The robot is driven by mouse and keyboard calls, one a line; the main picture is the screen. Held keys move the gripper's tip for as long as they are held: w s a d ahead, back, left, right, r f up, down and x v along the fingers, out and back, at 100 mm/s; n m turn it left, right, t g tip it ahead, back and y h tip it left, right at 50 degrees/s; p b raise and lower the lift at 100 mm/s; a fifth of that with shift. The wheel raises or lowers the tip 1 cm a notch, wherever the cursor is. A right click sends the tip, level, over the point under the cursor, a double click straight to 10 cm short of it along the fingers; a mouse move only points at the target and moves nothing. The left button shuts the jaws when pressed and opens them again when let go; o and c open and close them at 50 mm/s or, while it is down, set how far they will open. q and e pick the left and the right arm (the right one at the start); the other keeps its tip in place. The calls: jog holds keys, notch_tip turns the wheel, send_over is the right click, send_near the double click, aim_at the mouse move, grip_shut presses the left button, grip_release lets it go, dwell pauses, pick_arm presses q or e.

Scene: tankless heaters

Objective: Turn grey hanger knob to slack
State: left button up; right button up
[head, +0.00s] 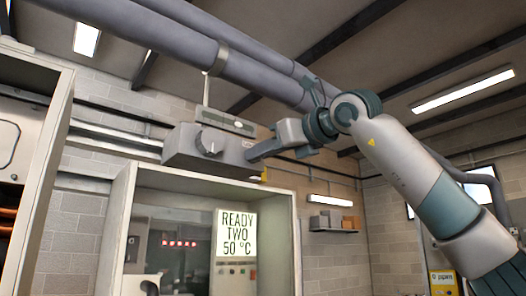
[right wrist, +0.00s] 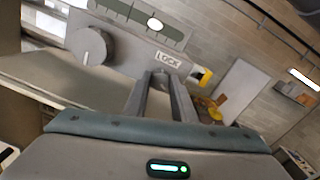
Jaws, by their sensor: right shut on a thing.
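The grey hanger box (head: 212,150) hangs from a thin rod below the large grey pipes in the head view. Its round grey knob (head: 209,142) is on the front face; the knob also shows at the upper left of the right wrist view (right wrist: 90,46), with a pale pointer line. A LOCK label (right wrist: 168,59) sits to the right of the knob. My right gripper (head: 252,156) reaches the box's right end. In the wrist view its fingers (right wrist: 160,78) are shut on a small part just below the label, mostly hidden between the tips. They are apart from the knob. My left gripper is out of view.
Large grey pipes (head: 160,35) run overhead. A yellow piece (right wrist: 204,76) is beside the box's right end.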

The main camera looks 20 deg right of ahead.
jog(key=shift+r, duration=0.1)
jog(key=n+p, duration=0.1)
jog(key=n, duration=0.1)
jog(key=shift+n, duration=0.4)
jog(key=n+p, duration=0.1)
jog(key=n, duration=0.3)
jog(key=shift+p, duration=0.3)
jog(key=n+p, duration=0.2)
jog(key=n, duration=0.4)
jog(key=shift+a, duration=0.1)
jog(key=n+p, duration=0.1)
jog(key=n, duration=0.3)
jog(key=shift+h+p, duration=0.35)
jog(key=shift+h, duration=0.05)
jog(key=shift+f+n+p, duration=0.2)
jog(key=shift+n+p, duration=0.3)
jog(key=shift+n, duration=1.1)
jog(key=shift+a, duration=0.1)
